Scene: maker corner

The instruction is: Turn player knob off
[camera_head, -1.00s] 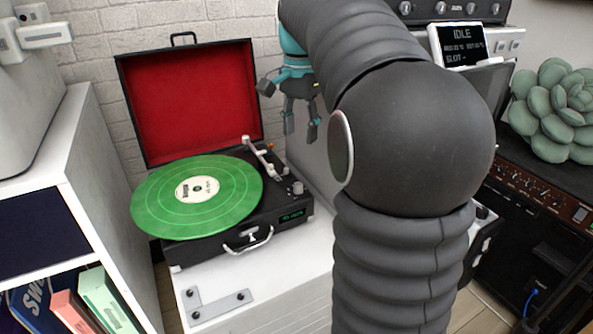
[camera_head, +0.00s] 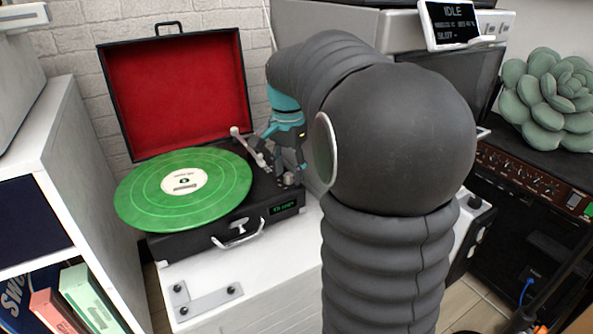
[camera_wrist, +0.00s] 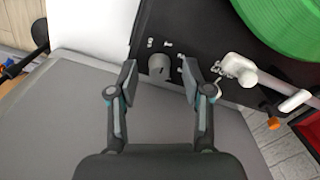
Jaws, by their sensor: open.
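The record player (camera_head: 220,223) is a black suitcase turntable with a raised red-lined lid and a green record (camera_head: 185,190) on its platter. Its knob (camera_wrist: 159,66) is a small grey dial with white marks around it, on the black top panel. In the wrist view the knob sits between and just beyond the fingertips of my gripper (camera_wrist: 159,82). The fingers are open and apart from the knob. In the head view my gripper (camera_head: 288,165) is over the right side of the player, and the knob is partly hidden by the fingers.
The white tonearm (camera_wrist: 265,78) lies right of the fingers in the wrist view. The player stands on a white cabinet (camera_head: 235,285). A white shelf (camera_head: 60,120) is at left. A brown-fronted amplifier (camera_head: 525,175) with a succulent plant (camera_head: 550,100) is at right.

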